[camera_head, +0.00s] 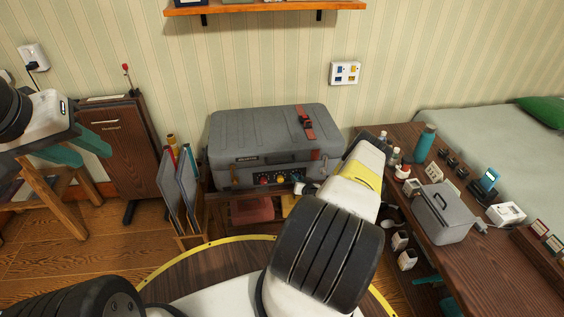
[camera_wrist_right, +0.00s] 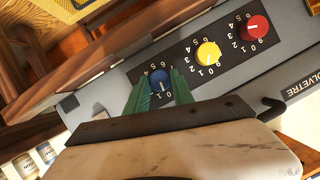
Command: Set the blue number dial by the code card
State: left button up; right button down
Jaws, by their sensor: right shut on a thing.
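The blue number dial (camera_wrist_right: 156,80) sits at one end of a dark panel on the grey case, beside the yellow dial (camera_wrist_right: 208,52) and red dial (camera_wrist_right: 254,27). My right gripper (camera_wrist_right: 160,90) is shut on the blue dial, one green finger on each side. Digits show around it, but its setting is unclear. In the head view my right arm partly hides that end of the case (camera_head: 268,125). My left gripper (camera_head: 93,157) is open and empty at the left, far from the case. I cannot make out a code card for certain.
A white wall plate (camera_head: 345,73) with blue and yellow patches hangs above the case; its marks are unreadable. Folders (camera_head: 178,190) stand left of the case. A cluttered wooden bench (camera_head: 490,268) with a grey box (camera_head: 441,212) stands on the right. A round table edge (camera_head: 190,258) is in front.

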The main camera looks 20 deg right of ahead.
jog(key=m+t+y, duration=0.1)
jog(key=m, duration=0.2)
jog(key=m+t+y, duration=0.1)
jog(key=m, duration=0.2)
jog(key=m+t+y, duration=0.1)
jog(key=m+y, duration=0.1)
jog(key=m, duration=0.1)
jog(key=shift+d+f, duration=0.25)
jog(key=shift+f, duration=0.1)
jog(key=shift+m+t, duration=0.3)
dwell(0.4)
jog(key=c, duration=1.1)
grip_release()
jog(key=shift+s, duration=0.1)
jog(key=s+d, duration=0.1)
jog(key=s, duration=0.6)
jog(key=shift+s+r, duration=0.15)
jog(key=shift+s, duration=0.15)
jog(key=shift+d, duration=0.15)
